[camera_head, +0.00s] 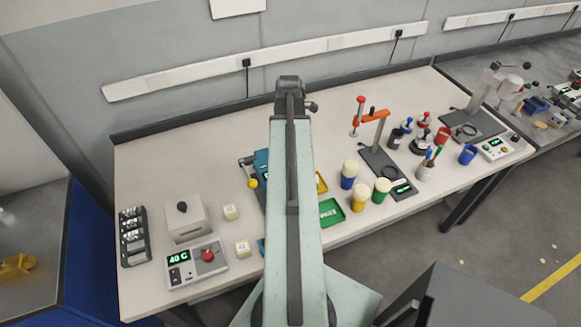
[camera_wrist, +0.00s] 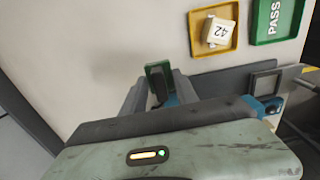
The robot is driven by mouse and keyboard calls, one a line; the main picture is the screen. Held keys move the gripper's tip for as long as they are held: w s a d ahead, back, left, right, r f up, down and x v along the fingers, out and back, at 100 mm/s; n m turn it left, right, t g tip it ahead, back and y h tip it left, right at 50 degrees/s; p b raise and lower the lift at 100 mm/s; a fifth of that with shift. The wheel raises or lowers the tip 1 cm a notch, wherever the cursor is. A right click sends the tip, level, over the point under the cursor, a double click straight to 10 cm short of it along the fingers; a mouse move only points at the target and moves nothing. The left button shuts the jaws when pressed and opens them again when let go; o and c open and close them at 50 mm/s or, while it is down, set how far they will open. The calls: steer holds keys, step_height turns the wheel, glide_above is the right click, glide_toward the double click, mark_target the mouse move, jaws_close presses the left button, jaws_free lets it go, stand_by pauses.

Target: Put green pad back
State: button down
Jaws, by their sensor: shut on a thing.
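My gripper (camera_wrist: 158,92) shows in the wrist view, its grey fingers shut on a small green piece with a darker face, which I take as the green pad (camera_wrist: 158,70). The pad stands up between the fingertips, and its lower part is hidden by the fingers and a dark part. It is held over a bare pale stretch of bench, with a soft shadow to its left; its exact height cannot be told. In the head view my own arm fills the middle and hides the gripper and the pad.
In the wrist view a yellow tray (camera_wrist: 228,47) holds a white cube (camera_wrist: 219,31) marked 42, beside a green PASS tray (camera_wrist: 261,37). In the head view, blue (camera_head: 348,183), yellow (camera_head: 359,205) and green (camera_head: 381,198) cream-topped cups stand right of my arm. A control box (camera_head: 182,275) stands left.

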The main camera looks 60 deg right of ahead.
step_height(320, 180, down, 8)
steer(key=b, duration=0.6)
steer(key=shift+s, duration=0.1)
steer(key=shift+r, duration=0.2)
steer(key=shift+f, duration=0.15)
steer(key=c, duration=0.9)
jaws_free()
steer(key=shift+c, duration=0.2)
step_height(320, 180, up, 12)
steer(key=p, duration=1.2)
steer(key=shift+r, duration=0.2)
